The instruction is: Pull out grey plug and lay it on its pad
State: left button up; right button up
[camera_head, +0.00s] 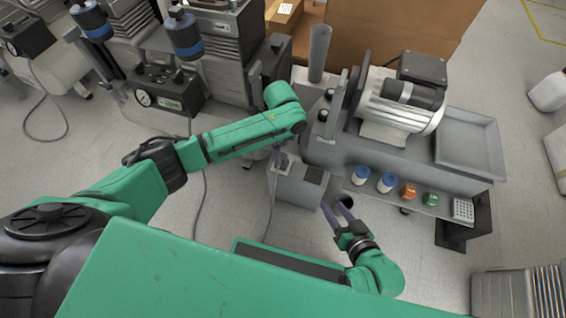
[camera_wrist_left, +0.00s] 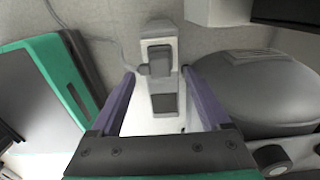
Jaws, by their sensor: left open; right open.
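In the left wrist view the grey plug (camera_wrist_left: 157,62) sits at the socket block (camera_wrist_left: 158,33), with a cable running off to the left. The dark square pad (camera_wrist_left: 164,104) lies on the light grey box top near it. In the head view the pad (camera_head: 314,175) is on the box (camera_head: 297,191), and the plug area is partly hidden by my left arm. My left gripper (camera_head: 279,156) is open above the box; in its wrist view the open fingers (camera_wrist_left: 158,74) lie either side of the plug, apart from it. My right gripper (camera_head: 334,207) is open and empty, right of the box.
A grey bench (camera_head: 330,155) with a motor compressor (camera_head: 395,105) stands right of the box. Its front shelf (camera_head: 420,207) holds several small caps and bottles. A pressure gauge unit (camera_head: 165,92) stands behind my left arm. Cables hang to the floor left of the box.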

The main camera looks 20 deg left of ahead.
aim_at(282, 156)
pick_arm(q)
notch_tip(282, 156, down, 3)
jog(key=shift+f+b, duration=0.1)
jog(key=shift+b, duration=1.1)
jog(key=shift+f, duration=0.35)
jog(key=shift+f+b, duration=0.3)
jog(key=shift+f, duration=0.85)
pick_arm(e)
jog(key=shift+m+t, duration=0.3)
jog(key=shift+t, duration=0.3)
jog(key=f, duration=0.4)
jog(key=shift+a+f, duration=0.2)
jog(key=shift+a, duration=0.05)
pick_arm(q)
jog(key=shift+p, duration=0.45)
pick_arm(e)
jog(key=shift+r, duration=0.45)
jog(key=shift+r, duration=0.1)
pick_arm(q)
jog(key=shift+p, duration=0.4)
pick_arm(e)
jog(key=shift+r, duration=0.3)
